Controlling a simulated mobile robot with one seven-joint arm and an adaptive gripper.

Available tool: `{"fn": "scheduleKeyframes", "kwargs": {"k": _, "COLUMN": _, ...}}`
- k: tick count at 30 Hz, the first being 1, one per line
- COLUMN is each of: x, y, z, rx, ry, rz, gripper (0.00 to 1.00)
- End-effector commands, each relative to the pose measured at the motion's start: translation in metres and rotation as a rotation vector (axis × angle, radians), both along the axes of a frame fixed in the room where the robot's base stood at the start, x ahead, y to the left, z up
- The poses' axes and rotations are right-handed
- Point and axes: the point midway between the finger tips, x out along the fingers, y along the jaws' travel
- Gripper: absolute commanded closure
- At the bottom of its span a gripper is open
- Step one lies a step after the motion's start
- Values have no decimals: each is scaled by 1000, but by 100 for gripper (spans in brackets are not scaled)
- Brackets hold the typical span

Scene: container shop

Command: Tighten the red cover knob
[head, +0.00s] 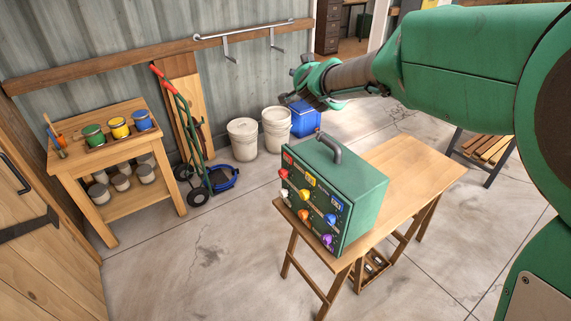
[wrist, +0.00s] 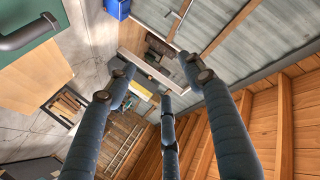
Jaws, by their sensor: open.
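The green control box (head: 350,190) stands on a wooden folding table (head: 410,175) in the head view. Its front panel faces left and carries several coloured knobs. The red knob (head: 284,173) sits at the panel's upper left edge. My gripper (head: 305,95) is above and behind the box, apart from it, with nothing in its fingers. In the wrist view the gripper's three fingers (wrist: 165,85) are spread open. The box's green top and dark handle (wrist: 30,35) show at the upper left there. The panel and red knob are out of the wrist view.
A wooden bench (head: 105,120) with paint cans stands at the left. A hand truck (head: 185,140), white buckets (head: 243,138) and a blue bin (head: 305,120) stand along the corrugated wall. The floor left of the box's panel is clear.

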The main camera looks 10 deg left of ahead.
Motion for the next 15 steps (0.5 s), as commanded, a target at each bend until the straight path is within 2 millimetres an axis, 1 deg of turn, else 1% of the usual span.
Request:
{"fn": "scheduleKeyframes", "kwargs": {"k": 1, "x": 11, "y": 12, "z": -8, "rx": -1, "ry": -8, "rz": -12, "gripper": 48}}
{"fn": "scheduleKeyframes", "kwargs": {"k": 5, "x": 37, "y": 32, "z": -23, "rx": 1, "ry": -41, "rz": -62, "gripper": 48}}
{"fn": "scheduleKeyframes", "kwargs": {"k": 6, "x": 44, "y": 38, "z": -29, "rx": 0, "ry": -49, "rz": -79, "gripper": 48}}
{"fn": "scheduleKeyframes", "kwargs": {"k": 11, "x": 68, "y": 62, "z": -55, "rx": -9, "ry": -82, "rz": -147, "gripper": 48}}
{"fn": "scheduleKeyframes", "kwargs": {"k": 15, "x": 83, "y": 82, "z": -82, "rx": -24, "ry": -104, "rz": -208, "gripper": 48}}
